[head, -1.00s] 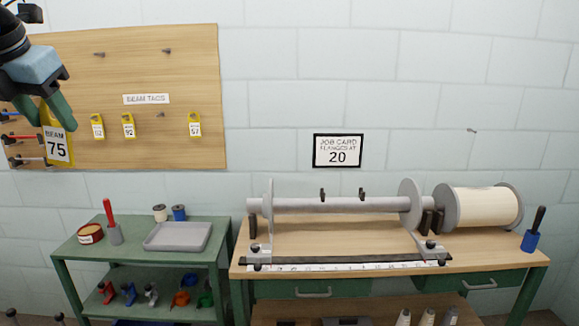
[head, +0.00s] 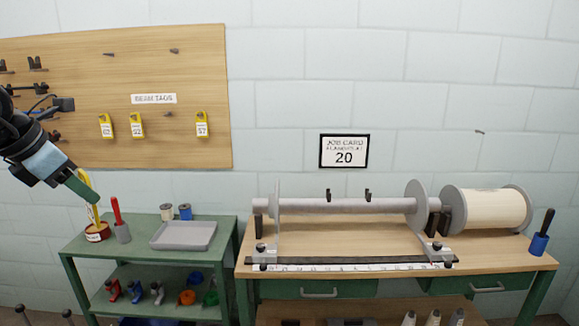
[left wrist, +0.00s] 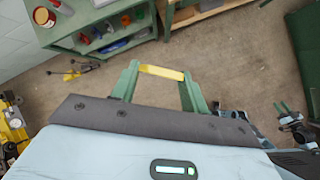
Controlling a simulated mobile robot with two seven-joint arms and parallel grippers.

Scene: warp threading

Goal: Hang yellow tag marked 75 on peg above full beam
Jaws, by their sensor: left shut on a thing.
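My left gripper (head: 86,194) is shut on the yellow tag (head: 95,214), held in front of the left end of the green cart. The tag is turned nearly edge-on in the head view, so its number is hidden. In the left wrist view the tag (left wrist: 162,72) shows as a yellow strip between the green fingers. The bare wall peg (head: 480,132) sticks out above the full beam (head: 488,210) at the right. What looks like my right gripper (left wrist: 290,112) shows small at the right of the left wrist view; its opening is unclear.
The tag board (head: 190,65) holds several smaller yellow tags. A job card (head: 344,151) reading 20 hangs on the wall. The empty beam (head: 345,206) lies on the wooden bench. The green cart (head: 140,236) carries a grey tray (head: 184,236). The wall before the peg is clear.

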